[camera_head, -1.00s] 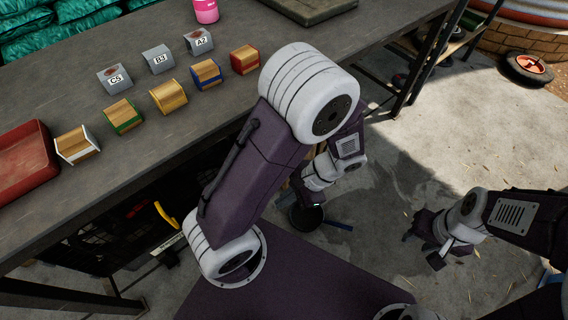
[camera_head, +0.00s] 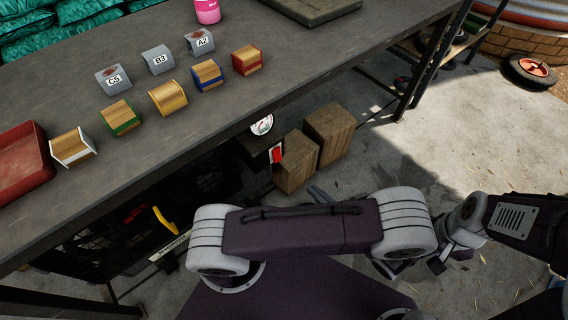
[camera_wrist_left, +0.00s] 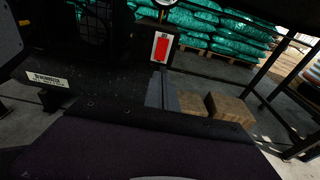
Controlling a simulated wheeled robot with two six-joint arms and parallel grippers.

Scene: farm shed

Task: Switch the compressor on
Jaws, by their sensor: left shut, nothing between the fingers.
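The compressor is a dark machine under the workbench. Its red switch (camera_head: 277,155) on a pale plate shows below a round white gauge (camera_head: 262,125). In the left wrist view the red switch (camera_wrist_left: 161,48) is upright at top centre, just beyond my fingertips. My left gripper (camera_wrist_left: 161,72) is shut and empty, pointing toward the switch from below; I see no contact. In the head view only a grey finger part (camera_head: 317,193) shows behind my left arm. My right gripper (camera_head: 437,265) is at lower right, partly covered by my left arm, so its jaws are unclear.
Two wooden boxes (camera_head: 296,163) (camera_head: 330,132) stand right of the switch. The workbench (camera_head: 200,120) overhangs it and carries several small coloured and grey blocks and a red tray (camera_head: 22,160). A yellow handle (camera_head: 165,218) shows below the bench. Open concrete floor (camera_head: 400,150) lies to the right.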

